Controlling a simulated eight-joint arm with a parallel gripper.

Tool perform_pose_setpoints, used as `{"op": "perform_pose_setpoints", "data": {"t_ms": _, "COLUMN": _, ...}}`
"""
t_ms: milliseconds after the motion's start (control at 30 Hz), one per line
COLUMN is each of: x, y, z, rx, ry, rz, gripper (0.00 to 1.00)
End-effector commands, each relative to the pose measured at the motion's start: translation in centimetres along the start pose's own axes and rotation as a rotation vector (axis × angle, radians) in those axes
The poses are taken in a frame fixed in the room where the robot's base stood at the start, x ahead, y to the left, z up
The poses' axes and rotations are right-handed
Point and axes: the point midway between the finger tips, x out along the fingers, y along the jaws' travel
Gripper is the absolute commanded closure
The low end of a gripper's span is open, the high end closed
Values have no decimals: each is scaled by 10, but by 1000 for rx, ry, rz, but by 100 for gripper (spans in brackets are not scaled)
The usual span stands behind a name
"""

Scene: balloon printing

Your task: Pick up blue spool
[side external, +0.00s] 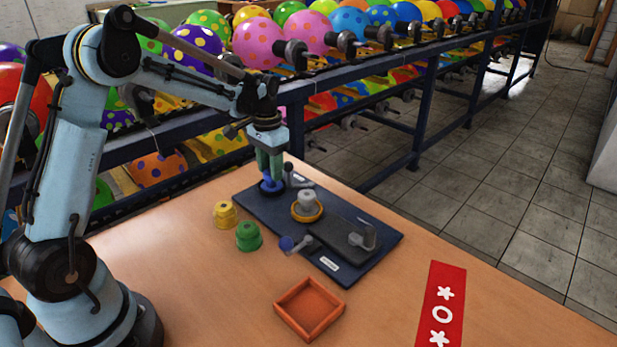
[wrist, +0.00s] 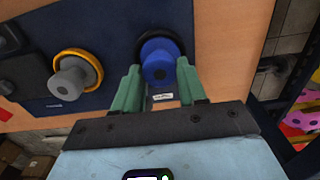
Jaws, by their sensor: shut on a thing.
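The blue spool (side external: 271,186) is at the far left end of the dark blue board (side external: 374,275). My gripper (side external: 270,170) points down at it, and its green fingers are shut on the spool. In the wrist view the blue spool (wrist: 160,62) sits between the two green fingertips of my gripper (wrist: 160,85). A dark ring shows around the spool's far side there. The fingers partly hide the spool in the side view, and I cannot tell whether it is clear of the board.
A yellow spool (side external: 225,214) and a green spool (side external: 248,237) stand left of the board. The board bears a grey knob with an orange ring (side external: 307,207) and a blue-knobbed lever (side external: 288,243). An empty orange tray (side external: 309,308) lies in front. Balloon racks (side external: 430,100) stand behind the table.

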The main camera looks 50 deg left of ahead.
Motion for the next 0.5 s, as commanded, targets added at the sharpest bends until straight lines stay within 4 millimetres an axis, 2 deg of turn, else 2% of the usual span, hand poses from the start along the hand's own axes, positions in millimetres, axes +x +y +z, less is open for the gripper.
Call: {"op": "perform_pose_setpoints", "data": {"t_ms": 500, "x": -6, "y": 0, "z": 0, "rx": 0, "ry": 0, "rz": 0, "gripper": 81}}
